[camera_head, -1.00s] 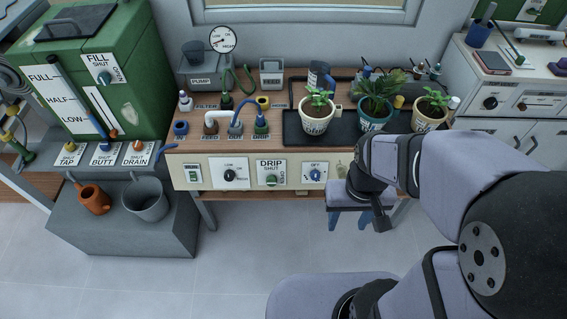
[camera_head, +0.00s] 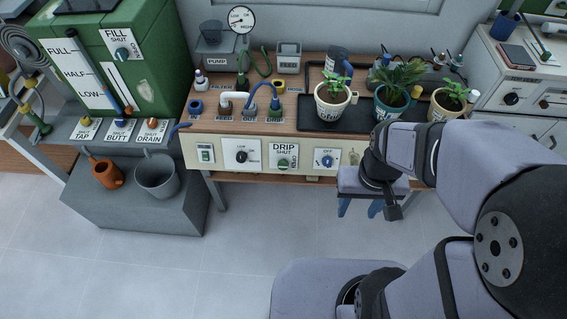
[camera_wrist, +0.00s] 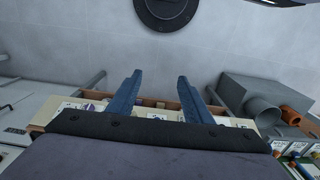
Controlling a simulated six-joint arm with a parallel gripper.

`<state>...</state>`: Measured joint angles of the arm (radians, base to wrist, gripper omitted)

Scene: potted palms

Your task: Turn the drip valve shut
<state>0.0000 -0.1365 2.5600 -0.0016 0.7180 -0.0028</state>
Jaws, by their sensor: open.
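The drip valve (camera_head: 283,163) is a round green knob on the cream front panel of the bench, on a white plate marked DRIP, SHUT and OPEN. SHUT is printed above it and OPEN at its right. Which mark the knob points to is too small to tell. My gripper (camera_head: 360,212) is in front of the bench, right of and below the valve, apart from it. Its two blue fingers point downward in the head view. In the wrist view my gripper (camera_wrist: 160,76) is open and empty, its fingers wide apart; the valve is not clearly visible there.
A dial with a blue knob (camera_head: 327,161) and a dial with a black knob (camera_head: 241,157) flank the valve. Potted plants (camera_head: 332,97) stand on the bench above. A grey bucket (camera_head: 156,177) and orange can (camera_head: 107,174) stand at left.

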